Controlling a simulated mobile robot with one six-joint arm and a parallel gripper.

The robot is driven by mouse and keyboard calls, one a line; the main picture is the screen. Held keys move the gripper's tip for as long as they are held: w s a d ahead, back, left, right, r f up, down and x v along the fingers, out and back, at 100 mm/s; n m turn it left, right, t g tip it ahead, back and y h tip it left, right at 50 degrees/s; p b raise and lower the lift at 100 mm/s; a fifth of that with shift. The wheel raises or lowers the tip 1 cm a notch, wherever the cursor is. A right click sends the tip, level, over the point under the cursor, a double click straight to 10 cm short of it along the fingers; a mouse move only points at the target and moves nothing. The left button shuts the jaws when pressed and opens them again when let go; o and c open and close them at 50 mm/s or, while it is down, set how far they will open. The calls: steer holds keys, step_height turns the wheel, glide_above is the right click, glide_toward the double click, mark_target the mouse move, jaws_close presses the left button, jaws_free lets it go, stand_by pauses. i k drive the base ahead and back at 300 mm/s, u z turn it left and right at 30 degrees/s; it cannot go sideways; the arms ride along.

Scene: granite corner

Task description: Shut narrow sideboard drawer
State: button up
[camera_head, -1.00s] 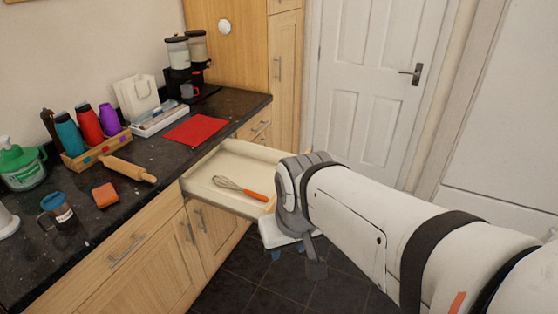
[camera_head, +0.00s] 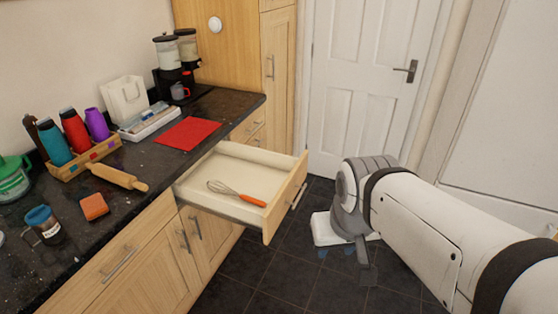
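The narrow sideboard drawer (camera_head: 286,196) is pulled well out from under the dark counter. A whisk (camera_head: 237,193) with an orange handle lies inside it. The drawer's front carries a metal handle (camera_head: 299,196) on its outer face. My gripper (camera_head: 345,236) is to the right of the drawer front and apart from it in the picture. My arm link partly covers the gripper, and its fingertips cannot be made out clearly.
The counter (camera_head: 150,165) holds a red mat (camera_head: 187,133), a rolling pin (camera_head: 117,177), a bottle crate (camera_head: 90,157) and a coffee machine (camera_head: 176,65). Closed cupboards are below. A white door (camera_head: 360,90) stands behind; dark tiled floor (camera_head: 270,270) is open in front.

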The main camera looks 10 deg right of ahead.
mark_target(274, 179)
steer(key=u, duration=0.05)
steer(key=i, duration=0.95)
steer(key=u, duration=0.8)
steer(key=k, duration=0.75)
steer(key=z, duration=0.55)
steer(key=i, duration=1.05)
steer(key=z, duration=0.1)
